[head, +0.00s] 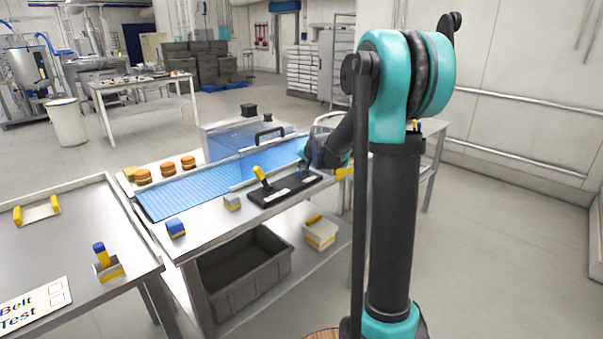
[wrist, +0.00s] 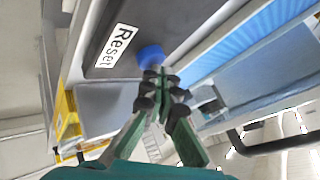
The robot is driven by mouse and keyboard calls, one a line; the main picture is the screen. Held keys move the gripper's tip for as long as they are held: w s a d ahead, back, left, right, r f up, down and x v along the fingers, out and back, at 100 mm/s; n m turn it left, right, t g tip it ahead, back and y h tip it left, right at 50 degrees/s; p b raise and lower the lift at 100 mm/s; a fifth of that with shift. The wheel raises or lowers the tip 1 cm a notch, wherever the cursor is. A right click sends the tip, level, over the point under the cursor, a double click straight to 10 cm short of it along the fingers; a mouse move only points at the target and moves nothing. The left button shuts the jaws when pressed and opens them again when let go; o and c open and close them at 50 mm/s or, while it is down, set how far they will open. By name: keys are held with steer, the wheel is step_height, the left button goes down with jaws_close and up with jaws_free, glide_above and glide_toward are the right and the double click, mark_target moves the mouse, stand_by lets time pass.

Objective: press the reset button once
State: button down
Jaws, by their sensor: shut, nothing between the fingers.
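The blue reset button (wrist: 150,55) shows in the wrist view, beside a white label reading "Reset" (wrist: 113,46) on a dark panel. My gripper (wrist: 155,75) is shut and empty. Its fingertips overlap the button's lower edge in that view; I cannot tell whether they touch it. In the head view the black control panel (head: 282,190) lies on the front of the belt table, with a yellow lever at its left end. My gripper is at the panel's right end there, largely hidden by my wrist, and the button cannot be made out.
A blue belt (head: 185,192) runs behind the panel, under a clear cover (head: 235,138). Filled rounds (head: 166,168) stand at its left. A grey bin (head: 245,275) sits on the shelf below. A second table (head: 75,235) with a "Belt Test" card stands at left.

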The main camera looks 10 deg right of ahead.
steer(key=shift+r, duration=0.7)
steer(key=shift+r, duration=2.55)
steer(key=s+d+f+n+g, duration=0.1)
steer(key=s+f, duration=0.5)
steer(key=s, duration=0.7)
steer(key=s+d+f+n+g+h, duration=0.1)
steer(key=s+f, duration=0.6)
steer(key=s, duration=0.7)
steer(key=s+d+f+n+g+h, duration=0.1)
steer(key=s+f+n, duration=0.3)
steer(key=s, duration=0.9)
step_height(320, 180, down, 3)
steer(key=shift+s+d+r+n+g, duration=0.1)
steer(key=shift+s+d+n+g, duration=0.3)
steer(key=shift+g, duration=0.5)
